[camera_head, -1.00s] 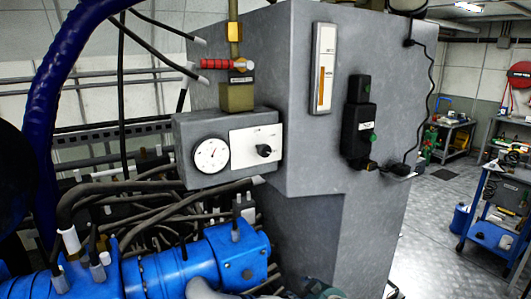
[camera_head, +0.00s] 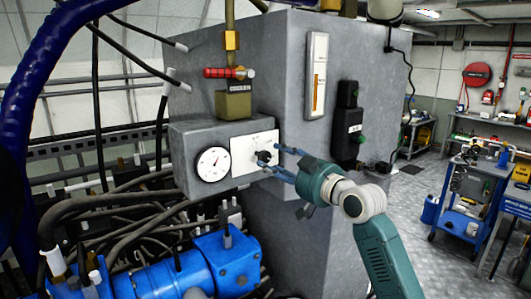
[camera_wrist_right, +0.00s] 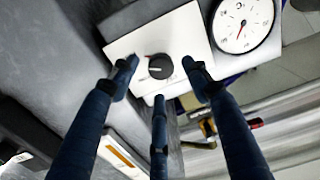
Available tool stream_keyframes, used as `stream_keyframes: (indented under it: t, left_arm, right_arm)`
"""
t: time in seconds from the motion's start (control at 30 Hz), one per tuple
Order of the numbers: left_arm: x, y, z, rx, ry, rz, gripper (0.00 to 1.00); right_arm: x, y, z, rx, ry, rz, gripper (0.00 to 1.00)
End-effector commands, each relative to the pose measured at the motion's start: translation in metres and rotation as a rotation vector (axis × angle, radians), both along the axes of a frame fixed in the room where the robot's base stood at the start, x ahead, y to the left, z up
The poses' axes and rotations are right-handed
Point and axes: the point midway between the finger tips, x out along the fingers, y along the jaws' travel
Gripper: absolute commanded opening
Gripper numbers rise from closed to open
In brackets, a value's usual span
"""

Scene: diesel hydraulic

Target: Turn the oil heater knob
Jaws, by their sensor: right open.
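The oil heater knob (camera_head: 264,156) is a small black knob on a white plate (camera_head: 240,160) on the front of a grey box. It also shows in the right wrist view (camera_wrist_right: 160,67), dark and round, with the plate (camera_wrist_right: 185,35) around it. My right gripper (camera_head: 275,159) has blue fingers and is open at the knob. In the right wrist view its fingertips (camera_wrist_right: 163,88) spread around the knob, with the knob between them; I cannot tell whether any finger touches it. My left gripper is not in view.
A round white gauge (camera_head: 213,164) sits left of the knob plate. A red-handled valve (camera_head: 229,72) is above. A black switch box (camera_head: 347,125) is on the tank's right face. Hoses and a blue motor (camera_head: 210,265) lie below. Open floor and a blue cart (camera_head: 467,195) are at right.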

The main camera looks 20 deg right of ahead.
Motion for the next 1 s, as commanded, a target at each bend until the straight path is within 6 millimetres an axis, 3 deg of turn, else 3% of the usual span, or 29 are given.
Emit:
stream_keyframes:
  t: [0.1, 0.3, 0.67, 0.9, 1.0]
  left_arm:
    - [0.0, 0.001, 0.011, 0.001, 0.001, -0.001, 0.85]
    - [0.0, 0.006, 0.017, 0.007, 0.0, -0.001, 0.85]
    - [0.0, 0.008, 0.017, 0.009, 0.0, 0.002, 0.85]
    - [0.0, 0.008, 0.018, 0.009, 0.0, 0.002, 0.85]
    - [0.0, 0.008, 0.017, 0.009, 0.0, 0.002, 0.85]
  right_arm:
    - [0.021, 0.008, 0.003, 0.004, 0.001, 0.001, 0.48]
    - [0.042, 0.015, 0.001, 0.002, 0.002, 0.0, 0.48]
    - [0.047, 0.017, -0.001, 0.0, 0.0, -0.001, 0.48]
    - [0.047, 0.017, 0.0, 0.0, 0.0, -0.001, 0.04]
    - [0.047, 0.017, 0.0, 0.0, 0.0, -0.001, 0.02]
